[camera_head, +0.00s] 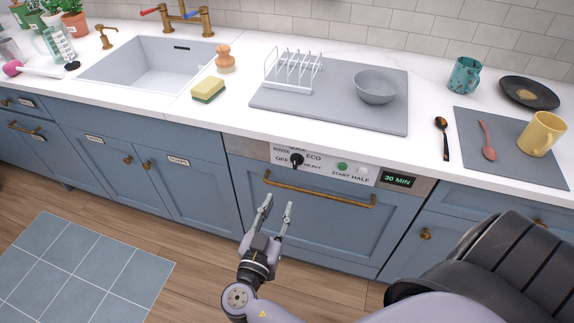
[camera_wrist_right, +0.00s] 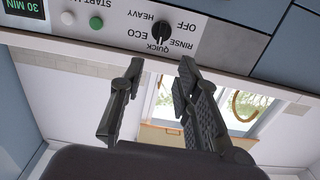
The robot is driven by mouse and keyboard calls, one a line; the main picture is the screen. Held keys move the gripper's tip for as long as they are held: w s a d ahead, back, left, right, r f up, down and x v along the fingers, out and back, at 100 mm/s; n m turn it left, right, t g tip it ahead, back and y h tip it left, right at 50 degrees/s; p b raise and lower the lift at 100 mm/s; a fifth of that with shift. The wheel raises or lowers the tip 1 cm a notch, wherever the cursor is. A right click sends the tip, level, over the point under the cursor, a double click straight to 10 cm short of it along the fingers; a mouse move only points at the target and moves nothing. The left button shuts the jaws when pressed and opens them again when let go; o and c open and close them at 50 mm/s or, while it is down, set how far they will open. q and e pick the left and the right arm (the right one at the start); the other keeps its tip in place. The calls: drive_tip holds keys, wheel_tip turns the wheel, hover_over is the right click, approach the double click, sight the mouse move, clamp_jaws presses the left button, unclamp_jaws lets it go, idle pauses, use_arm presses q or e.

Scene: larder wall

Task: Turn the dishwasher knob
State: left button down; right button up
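The dishwasher knob (camera_head: 297,160) is a small black dial on the pale control panel at the top of the blue dishwasher front. Labels OFF, RINSE, QUICK, ECO and HEAVY surround it; I cannot tell for sure which one it points at. The right wrist view shows the knob (camera_wrist_right: 161,32) upside down, beyond the fingertips. My right gripper (camera_head: 277,207) is open and empty, below the knob and in front of the dishwasher door, apart from both. Its two fingers also show in the right wrist view (camera_wrist_right: 160,72). My left gripper is not in view.
A brass handle bar (camera_head: 318,194) runs across the dishwasher door below the panel. Right of the knob are a green start button (camera_head: 342,167) and a 30 MIN display (camera_head: 397,180). The counter above holds a grey drying mat (camera_head: 330,112) and a sponge (camera_head: 208,91).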

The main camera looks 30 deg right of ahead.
sight(294, 164)
drive_tip(key=p+x, duration=0.3)
drive_tip(key=x, duration=0.9)
drive_tip(key=shift+w, duration=0.2)
drive_tip(key=shift+x, duration=0.8)
clamp_jaws()
